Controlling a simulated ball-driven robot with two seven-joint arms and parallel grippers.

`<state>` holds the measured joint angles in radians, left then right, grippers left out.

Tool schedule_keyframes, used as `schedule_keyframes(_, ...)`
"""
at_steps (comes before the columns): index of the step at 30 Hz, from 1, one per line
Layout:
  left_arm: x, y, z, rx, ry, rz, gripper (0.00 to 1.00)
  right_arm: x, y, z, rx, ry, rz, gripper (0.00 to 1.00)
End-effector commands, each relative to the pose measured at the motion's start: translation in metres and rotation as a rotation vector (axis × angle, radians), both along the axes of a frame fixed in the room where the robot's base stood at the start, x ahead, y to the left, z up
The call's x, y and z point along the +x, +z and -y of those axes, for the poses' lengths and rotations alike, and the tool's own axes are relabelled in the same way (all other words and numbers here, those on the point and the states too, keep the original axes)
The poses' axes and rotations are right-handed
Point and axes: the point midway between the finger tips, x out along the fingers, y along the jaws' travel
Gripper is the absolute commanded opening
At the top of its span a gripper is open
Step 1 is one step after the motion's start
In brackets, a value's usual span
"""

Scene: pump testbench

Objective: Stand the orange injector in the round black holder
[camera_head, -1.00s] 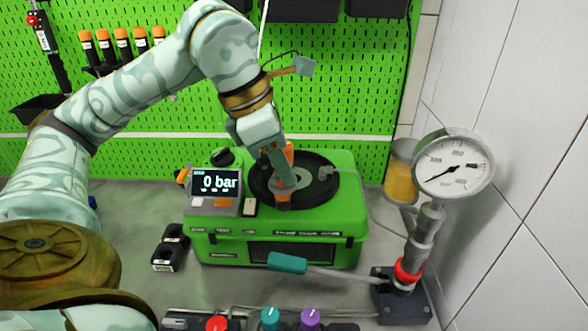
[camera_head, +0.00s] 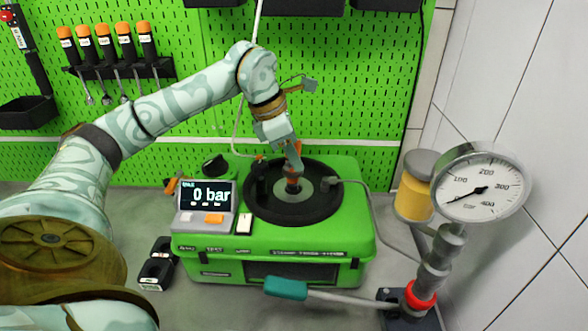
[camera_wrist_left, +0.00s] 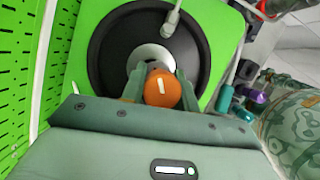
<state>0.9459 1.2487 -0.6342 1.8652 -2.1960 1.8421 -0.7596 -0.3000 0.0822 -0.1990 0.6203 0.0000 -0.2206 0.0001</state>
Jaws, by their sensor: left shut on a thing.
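The orange injector (camera_head: 293,183) is in my left gripper (camera_head: 293,168), over the middle of the round black holder (camera_head: 325,207) on top of the green case. The injector looks roughly upright. In the left wrist view, its round orange end (camera_wrist_left: 162,88) sits between the two fingers of the left gripper (camera_wrist_left: 160,82), which are shut on it. The wide black holder (camera_wrist_left: 108,45) and its pale grey centre show behind it. I cannot tell whether the injector's lower end touches the holder. My right gripper is not in view.
The green case (camera_head: 270,238) carries a display (camera_head: 207,193) reading 0 bar. A hose fitting (camera_head: 330,182) reaches the holder's right rim. A pressure gauge (camera_head: 480,188) and a yellow jar (camera_head: 413,190) stand right.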

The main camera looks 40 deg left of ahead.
Motion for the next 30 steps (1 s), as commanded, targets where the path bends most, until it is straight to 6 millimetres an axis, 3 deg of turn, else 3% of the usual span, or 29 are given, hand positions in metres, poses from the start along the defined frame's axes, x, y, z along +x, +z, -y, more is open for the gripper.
schedule_keyframes(9, 0.007, -0.041, -0.006, 0.000, 0.000, -0.003, 0.00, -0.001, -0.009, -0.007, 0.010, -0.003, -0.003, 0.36)
schedule_keyframes(24, 0.007, -0.048, -0.006, -0.001, 0.000, 0.001, 0.00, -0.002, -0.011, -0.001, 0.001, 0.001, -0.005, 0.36)
schedule_keyframes(25, 0.007, -0.048, -0.005, 0.000, 0.000, 0.000, 0.38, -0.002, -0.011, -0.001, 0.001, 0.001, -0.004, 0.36)
schedule_keyframes(27, 0.007, -0.047, -0.005, 0.000, 0.000, 0.000, 0.52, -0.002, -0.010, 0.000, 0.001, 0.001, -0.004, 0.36)
schedule_keyframes(30, 0.007, -0.047, -0.005, 0.000, 0.001, 0.000, 0.52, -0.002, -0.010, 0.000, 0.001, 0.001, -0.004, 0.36)
